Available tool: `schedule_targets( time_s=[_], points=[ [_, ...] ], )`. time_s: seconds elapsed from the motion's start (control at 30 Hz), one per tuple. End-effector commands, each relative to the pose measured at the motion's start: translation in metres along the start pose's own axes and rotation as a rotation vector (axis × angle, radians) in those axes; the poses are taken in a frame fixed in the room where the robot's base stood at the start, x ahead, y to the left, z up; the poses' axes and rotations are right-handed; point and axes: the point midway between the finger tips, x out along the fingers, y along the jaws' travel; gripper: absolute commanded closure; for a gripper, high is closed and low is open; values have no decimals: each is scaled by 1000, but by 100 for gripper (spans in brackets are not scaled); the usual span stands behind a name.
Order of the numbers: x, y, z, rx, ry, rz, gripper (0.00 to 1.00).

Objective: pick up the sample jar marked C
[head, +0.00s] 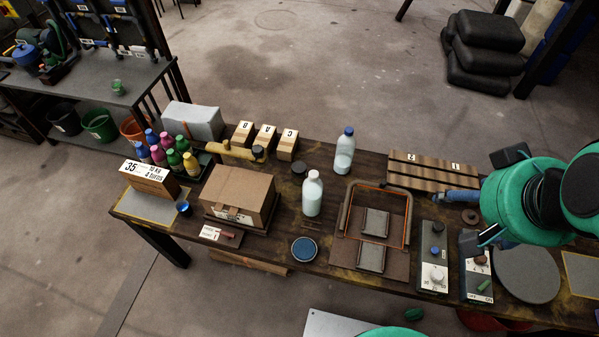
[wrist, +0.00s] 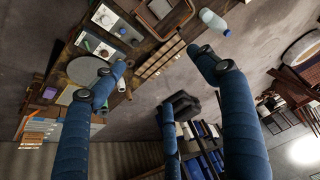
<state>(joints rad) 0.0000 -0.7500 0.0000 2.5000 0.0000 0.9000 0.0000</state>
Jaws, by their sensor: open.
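A light wooden block marked C (head: 288,144) stands at the back of the bench in the head view. Blocks that seem marked A (head: 265,138) and B (head: 243,132) stand to its left. A small dark round item (head: 299,170) lies just in front of the C block, and another (head: 258,152) stands by the A block. I cannot tell whether either is a sample jar, and I read no C on them. My gripper (wrist: 160,68) is open and empty in the wrist view, its blue fingers spread. In the head view it is at the right, partly hidden by my teal arm, well away from the C block.
Two bottles (head: 312,194) (head: 344,150) stand mid-bench, right of the C block. A framed tray (head: 341,228), slatted wooden board (head: 430,171), control boxes (head: 433,270) and grey disc (head: 526,274) fill the right side. A cardboard box (head: 238,194) and colored bottles (head: 174,158) are left.

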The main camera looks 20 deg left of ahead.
Motion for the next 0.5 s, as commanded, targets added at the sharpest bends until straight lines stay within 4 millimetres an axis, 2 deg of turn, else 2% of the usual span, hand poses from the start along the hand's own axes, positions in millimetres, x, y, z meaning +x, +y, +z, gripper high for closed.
schedule_targets(
  time_s=[0.27,0.5],
  points=[
    [2,-4,-10,8,-10,-6,27],
    [15,-18,-44,43,-49,-21,27]
  ],
)
